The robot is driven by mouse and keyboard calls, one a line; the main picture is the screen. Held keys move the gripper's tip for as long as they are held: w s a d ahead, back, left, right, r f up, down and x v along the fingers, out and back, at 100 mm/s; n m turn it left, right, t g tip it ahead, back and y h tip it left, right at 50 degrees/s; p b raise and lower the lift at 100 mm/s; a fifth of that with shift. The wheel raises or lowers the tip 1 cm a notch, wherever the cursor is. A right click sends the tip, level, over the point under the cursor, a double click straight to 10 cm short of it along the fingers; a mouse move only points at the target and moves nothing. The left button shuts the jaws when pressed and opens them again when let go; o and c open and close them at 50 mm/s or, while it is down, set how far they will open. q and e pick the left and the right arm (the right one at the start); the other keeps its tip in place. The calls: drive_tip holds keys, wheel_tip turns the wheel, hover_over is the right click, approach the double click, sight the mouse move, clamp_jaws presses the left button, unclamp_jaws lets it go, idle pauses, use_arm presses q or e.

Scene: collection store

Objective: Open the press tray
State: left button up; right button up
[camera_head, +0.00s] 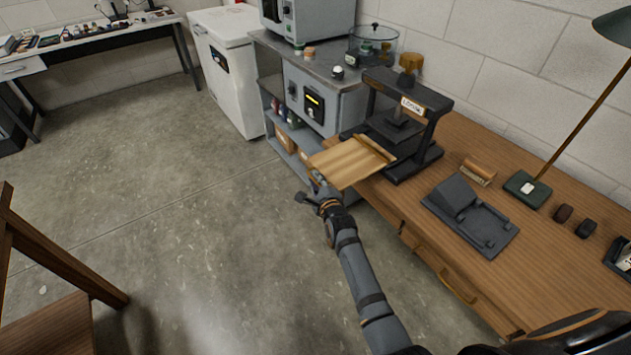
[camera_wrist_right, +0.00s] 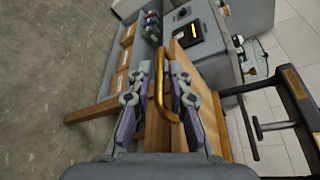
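The black press (camera_head: 402,118) stands at the back left of the wooden bench. Its light wooden tray (camera_head: 350,163) sticks out of the press to the left, past the bench edge. My right gripper (camera_head: 318,183) is at the outer end of the tray. In the right wrist view, the brass tray handle (camera_wrist_right: 159,88) lies between the fingers of that gripper (camera_wrist_right: 162,78), one finger on each side. The fingers look closed in on the handle, though contact is hard to see. The handle is mostly hidden by the gripper in the head view. My left gripper is not in view.
A grey shelf cart (camera_head: 318,70) stands left of the press, close to the tray. A dark grey device (camera_head: 470,213), a small wooden-handled item (camera_head: 478,172) and a lamp (camera_head: 527,188) are on the bench. A wooden chair (camera_head: 50,290) is at lower left. The floor between is clear.

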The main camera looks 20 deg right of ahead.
drive_tip(key=v, duration=0.7)
drive_tip(key=shift+s, duration=0.25)
drive_tip(key=s+d+f+n+g+p, duration=0.1)
drive_tip(key=s+f+n+g, duration=0.45)
drive_tip(key=f, duration=0.85)
drive_tip(key=s+d+f+n+g+p, duration=0.2)
drive_tip(key=s+f+n, duration=0.5)
drive_tip(key=s+f, duration=0.6)
drive_tip(key=s+d+f+n+g, duration=0.2)
drive_tip(key=s+d+f+n, duration=0.1)
drive_tip(key=s, duration=0.6)
drive_tip(key=s+d+f+n+g+h+p, duration=0.1)
drive_tip(key=s+f+n, duration=0.4)
drive_tip(key=s, duration=0.5)
drive_tip(key=s+d+f+n+g+p, duration=0.1)
drive_tip(key=s+d+f+n+g, duration=0.2)
drive_tip(key=s+f, duration=0.4)
drive_tip(key=s+d+n, duration=0.1)
drive_tip(key=s, duration=0.2)
drive_tip(key=shift+s+d+g, duration=0.2)
drive_tip(key=shift+d+g, duration=0.15)
